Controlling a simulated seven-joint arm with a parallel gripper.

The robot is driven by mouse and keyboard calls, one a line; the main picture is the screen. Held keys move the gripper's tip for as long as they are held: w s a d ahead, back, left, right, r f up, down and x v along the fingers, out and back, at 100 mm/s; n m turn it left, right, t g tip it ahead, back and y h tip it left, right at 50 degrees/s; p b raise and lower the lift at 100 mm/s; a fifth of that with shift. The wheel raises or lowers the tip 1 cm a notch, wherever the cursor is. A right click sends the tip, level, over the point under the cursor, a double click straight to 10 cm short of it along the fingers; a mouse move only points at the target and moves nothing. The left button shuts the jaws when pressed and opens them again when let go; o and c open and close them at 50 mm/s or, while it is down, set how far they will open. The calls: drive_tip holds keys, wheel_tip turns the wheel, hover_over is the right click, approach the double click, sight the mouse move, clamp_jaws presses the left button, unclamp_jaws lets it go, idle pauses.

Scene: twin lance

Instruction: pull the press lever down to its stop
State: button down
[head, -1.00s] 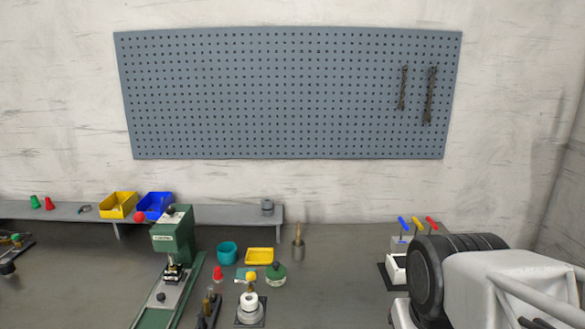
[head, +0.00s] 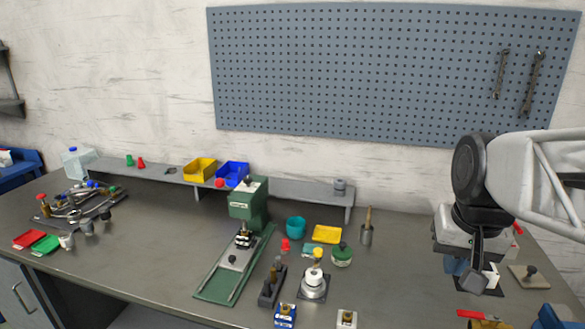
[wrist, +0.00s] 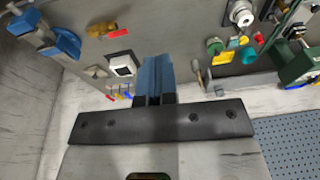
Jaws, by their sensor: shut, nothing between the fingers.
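The green press (head: 248,207) stands on the bench left of centre, on a long green base with a grey bed. A red ball (head: 220,183), seemingly the lever's knob, sits high at the left of the press head; the lever's rod is hard to make out. In the wrist view, part of the green press (wrist: 298,62) shows at the right edge. My gripper (head: 476,277) points down over the right side of the bench, far right of the press and apart from it. Its blue fingers (wrist: 155,72) are together and empty.
Between press and gripper stand a teal cup (head: 296,224), a yellow tray (head: 327,234), a green-lidded jar (head: 342,254), a white round fixture (head: 314,283) and a metal holder (head: 367,234). A grey shelf (head: 285,190) with bins runs behind. Bench right of the holder is fairly clear.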

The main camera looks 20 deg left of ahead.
drive_tip(key=w+a+r+g+y, duration=0.1)
drive_tip(key=w+a+r, duration=0.4)
drive_tip(key=w+a, duration=0.65)
drive_tip(key=w+a+r, duration=0.4)
drive_tip(key=w+a, duration=0.6)
drive_tip(key=w, duration=0.2)
drive_tip(key=w+a, duration=0.4)
drive_tip(key=a, duration=0.6)
drive_tip(key=w+a+f+g, duration=0.1)
drive_tip(key=w+a, duration=0.3)
drive_tip(key=a, duration=0.6)
drive_tip(key=w+a+f+g, duration=0.1)
drive_tip(key=w+a, duration=0.3)
drive_tip(key=a, duration=0.7)
drive_tip(key=shift+w+f, duration=0.15)
drive_tip(key=shift+w, duration=0.15)
drive_tip(key=shift+f, duration=0.15)
approach(228, 188)
drive_tip(key=d, duration=0.2)
drive_tip(key=shift+s+a+f, duration=0.6)
drive_tip(key=shift+f, duration=0.2)
drive_tip(key=shift+s+a+f, duration=0.4)
drive_tip(key=shift+s+f, duration=0.1)
drive_tip(key=shift+s, duration=0.1)
